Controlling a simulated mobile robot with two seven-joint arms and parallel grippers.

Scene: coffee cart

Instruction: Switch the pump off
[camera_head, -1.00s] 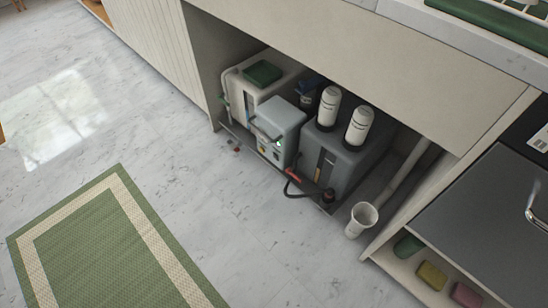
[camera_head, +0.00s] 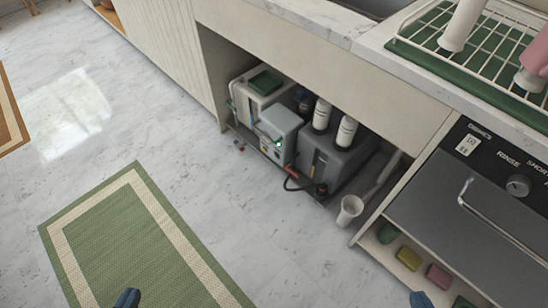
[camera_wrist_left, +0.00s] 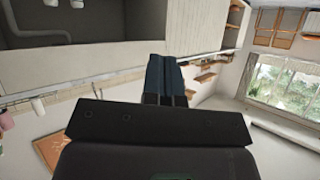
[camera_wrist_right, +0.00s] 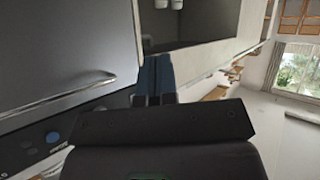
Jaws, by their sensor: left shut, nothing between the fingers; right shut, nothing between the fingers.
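The pump appears to be the small grey box (camera_head: 281,130) in the open bay under the counter, in the head view. A small green light (camera_head: 278,143) shows on its front. It stands between a white tank (camera_head: 246,98) with a green top and a darker grey tank (camera_head: 325,160) with two white cylinders. My left gripper (camera_head: 127,298) shows only as a blue tip at the bottom edge over the green rug; in the left wrist view its fingers (camera_wrist_left: 163,75) are together and empty. My right gripper (camera_head: 419,299) is at the bottom right; its fingers (camera_wrist_right: 155,75) are together and empty. Both are well apart from the pump.
A white cup (camera_head: 349,210) stands on the floor by the bay. A dishwasher (camera_head: 470,205) with a bar handle is at the right, above a shelf with coloured sponges (camera_head: 409,258). A green rug (camera_head: 140,240) lies on the floor.

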